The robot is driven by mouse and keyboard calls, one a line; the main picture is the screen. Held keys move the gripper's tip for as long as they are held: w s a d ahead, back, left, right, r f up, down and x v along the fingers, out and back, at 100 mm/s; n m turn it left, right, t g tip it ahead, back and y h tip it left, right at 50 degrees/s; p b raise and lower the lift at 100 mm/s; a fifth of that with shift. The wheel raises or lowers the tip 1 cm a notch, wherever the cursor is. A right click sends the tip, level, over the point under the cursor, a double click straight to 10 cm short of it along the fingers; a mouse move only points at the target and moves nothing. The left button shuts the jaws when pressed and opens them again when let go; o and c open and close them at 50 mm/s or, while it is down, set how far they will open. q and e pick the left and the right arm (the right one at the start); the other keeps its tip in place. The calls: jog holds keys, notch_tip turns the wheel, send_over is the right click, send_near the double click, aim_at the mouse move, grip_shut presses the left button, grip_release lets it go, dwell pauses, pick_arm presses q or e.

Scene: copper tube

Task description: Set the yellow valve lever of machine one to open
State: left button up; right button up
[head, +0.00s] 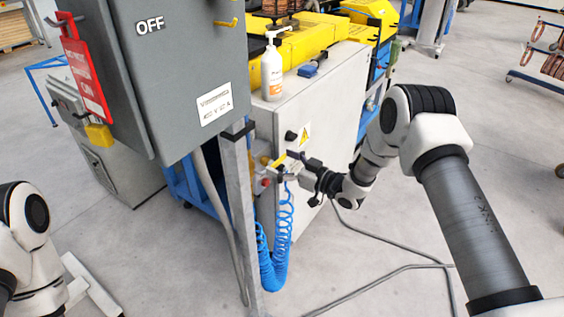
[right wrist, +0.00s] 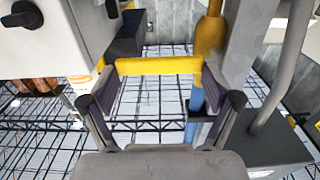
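The yellow valve lever (right wrist: 158,66) shows in the right wrist view as a flat yellow bar lying crosswise between my fingertips. In the head view the lever (head: 279,160) is a small yellow piece at the side of the grey machine cabinet, partly hidden by my gripper. My right gripper (head: 287,168) is at the lever. In the right wrist view its fingers (right wrist: 158,84) stand wide apart, one near each end of the bar; whether they touch it is unclear. My left arm is at the lower left, its gripper outside the view.
A grey box marked OFF (head: 180,75) with a red tag (head: 84,70) and a padlock (head: 99,135) fills the upper left. A metal post (head: 240,215) stands left of my right gripper. A blue coiled hose (head: 270,270) hangs below. A white pump bottle (head: 272,70) stands on the cabinet (head: 330,90).

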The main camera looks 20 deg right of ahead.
jog(key=shift+r, duration=0.15)
jog(key=n, duration=0.1)
jog(key=r+n+b, duration=0.1)
jog(key=n+b, duration=0.1)
jog(key=shift+s+a+r+n, duration=0.15)
jog(key=shift+a+r+n, duration=0.1)
jog(key=shift+n, duration=0.05)
jog(key=s+a+r+n+b, duration=0.1)
jog(key=n+b, duration=0.3)
jog(key=b, duration=0.1)
jog(key=s+a+r+n+b, duration=0.1)
jog(key=a+n+b, duration=0.1)
jog(key=n+b, duration=0.2)
jog(key=s+a+r+n+b, duration=0.1)
jog(key=n+b, duration=0.4)
jog(key=shift+s+a+r+b, duration=0.2)
jog(key=shift+s+a+b, duration=0.1)
jog(key=shift+b, duration=0.1)
jog(key=shift+s+a+r+n+b, duration=0.2)
jog(key=shift+a+r+n+b, duration=0.1)
jog(key=shift+n+b, duration=0.6)
